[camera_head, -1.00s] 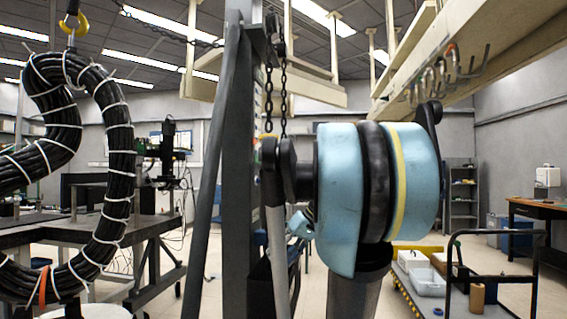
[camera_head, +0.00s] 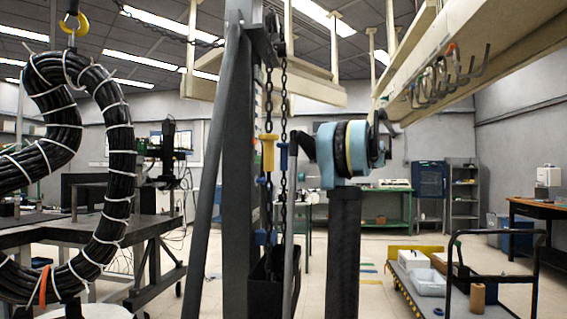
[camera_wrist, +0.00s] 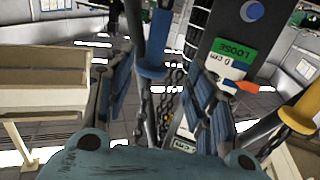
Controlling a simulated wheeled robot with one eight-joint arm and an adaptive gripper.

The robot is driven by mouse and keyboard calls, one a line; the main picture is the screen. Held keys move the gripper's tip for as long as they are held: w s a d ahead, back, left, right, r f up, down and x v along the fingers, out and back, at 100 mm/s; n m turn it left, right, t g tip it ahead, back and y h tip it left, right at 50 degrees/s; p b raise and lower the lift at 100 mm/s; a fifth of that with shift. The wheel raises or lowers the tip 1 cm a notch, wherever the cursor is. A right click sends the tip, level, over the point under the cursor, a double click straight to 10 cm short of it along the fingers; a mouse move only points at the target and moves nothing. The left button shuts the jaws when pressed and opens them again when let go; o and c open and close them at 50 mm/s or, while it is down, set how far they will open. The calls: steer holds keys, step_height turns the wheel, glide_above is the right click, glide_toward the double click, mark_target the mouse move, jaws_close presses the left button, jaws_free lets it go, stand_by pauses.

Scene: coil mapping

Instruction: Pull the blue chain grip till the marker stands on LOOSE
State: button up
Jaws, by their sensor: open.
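The blue chain grip (camera_head: 283,155) hangs on the right-hand chain in the head view; in the wrist view the blue grip (camera_wrist: 155,48) is a cylinder with a flange. My gripper (camera_head: 303,147) is just right of it in the head view. In the wrist view my gripper (camera_wrist: 157,80) is open, its fingers spread either side of a chain and the flange end of the grip. Contact cannot be told. A green LOOSE plate (camera_wrist: 232,51) sits on the dark post. The orange marker (camera_wrist: 246,88) is beside the scale, a little below the plate in the picture.
A yellow grip (camera_head: 268,150) hangs on the neighbouring chain, close left of the blue one. The dark post (camera_head: 238,180) stands left of the chains. A black bin (camera_head: 268,285) is below them. A thick cable loop (camera_head: 118,170) hangs at the left.

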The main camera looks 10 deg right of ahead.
glide_toward(284, 158)
steer(key=x, duration=0.3)
steer(key=w+x, duration=0.1)
steer(key=x, duration=0.3)
steer(key=d+x, duration=0.1)
steer(key=x, duration=0.2)
steer(key=shift+w+a+r, duration=0.1)
steer(key=shift+w+a, duration=0.25)
steer(key=shift+w, duration=0.05)
jaws_close()
